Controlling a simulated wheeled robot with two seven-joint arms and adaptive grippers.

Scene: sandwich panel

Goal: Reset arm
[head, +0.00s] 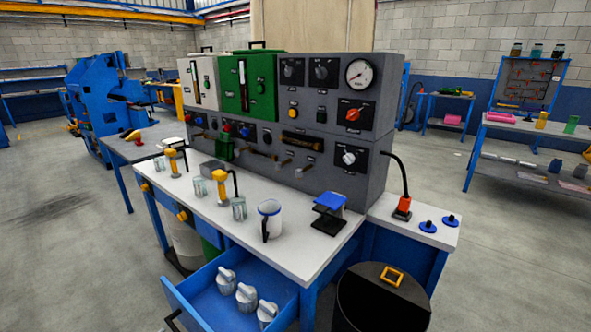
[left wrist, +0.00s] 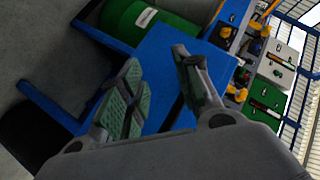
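My left gripper (left wrist: 160,95) shows in the left wrist view with its two green-padded fingers spread apart and nothing between them. Behind the fingers is a blue surface (left wrist: 165,70). Neither gripper shows in the head view, and my right gripper is in no view. The grey control panel (head: 330,150) stands on the white-topped workbench (head: 300,250), with a white unit (head: 200,85) and a green unit (head: 247,85) at its left. These units also show tilted at the right of the left wrist view.
A blue drawer (head: 205,295) stands open at the bench front with several grey-white knobs inside. A mug (head: 268,220), glass jars and yellow-topped tools stand on the bench. A black bin (head: 382,305) is at the front right. Open floor (head: 500,260) lies to the right.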

